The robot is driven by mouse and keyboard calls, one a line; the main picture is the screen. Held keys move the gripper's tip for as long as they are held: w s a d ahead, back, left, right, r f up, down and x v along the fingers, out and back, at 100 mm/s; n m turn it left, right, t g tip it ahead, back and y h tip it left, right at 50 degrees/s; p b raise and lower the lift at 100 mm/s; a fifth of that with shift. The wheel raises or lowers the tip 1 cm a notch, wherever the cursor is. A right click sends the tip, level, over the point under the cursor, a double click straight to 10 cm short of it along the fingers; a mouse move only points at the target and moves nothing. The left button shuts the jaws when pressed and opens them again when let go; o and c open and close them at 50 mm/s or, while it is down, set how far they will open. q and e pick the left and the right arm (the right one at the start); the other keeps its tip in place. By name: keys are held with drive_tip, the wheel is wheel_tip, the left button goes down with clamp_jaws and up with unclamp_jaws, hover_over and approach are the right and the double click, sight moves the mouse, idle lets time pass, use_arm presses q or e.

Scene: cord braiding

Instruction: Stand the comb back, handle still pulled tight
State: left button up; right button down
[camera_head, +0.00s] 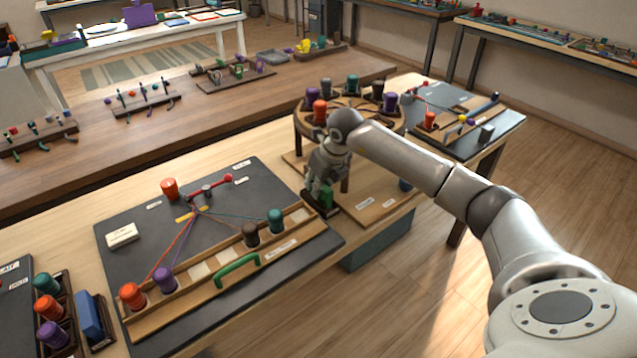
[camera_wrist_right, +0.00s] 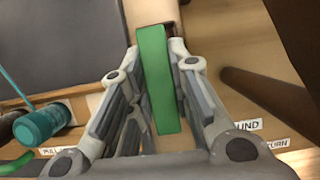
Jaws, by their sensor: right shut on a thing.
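My right gripper (camera_head: 320,188) points down beside the right end of the braiding board (camera_head: 130,240). In the right wrist view its fingers (camera_wrist_right: 158,75) are shut on a flat green piece (camera_wrist_right: 155,85), which I take to be the comb. The green piece (camera_head: 326,198) also shows in the head view, low over a small dark holder; I cannot tell whether it is seated. A red-knobbed handle (camera_head: 210,188) lies at the back of the board, with coloured cords (camera_head: 180,238) running from it to bobbins. The cords look straight. My left gripper is not in view.
Orange (camera_head: 132,296), purple (camera_head: 165,279), brown (camera_head: 250,234) and teal (camera_head: 275,220) bobbins stand along the board's wooden front rail. A green grip (camera_head: 237,269) is on that rail. A round bobbin stand (camera_head: 305,125) is close behind my right gripper. A bobbin rack (camera_head: 70,338) stands at left.

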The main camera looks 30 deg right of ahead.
drive_tip(key=shift+f+b, duration=0.35)
drive_tip(key=shift+f, duration=0.2)
drive_tip(key=c, duration=1.3)
unclamp_jaws()
drive_tip(key=shift+o, duration=0.2)
drive_tip(key=shift+r, duration=0.1)
drive_tip(key=v, duration=1.2)
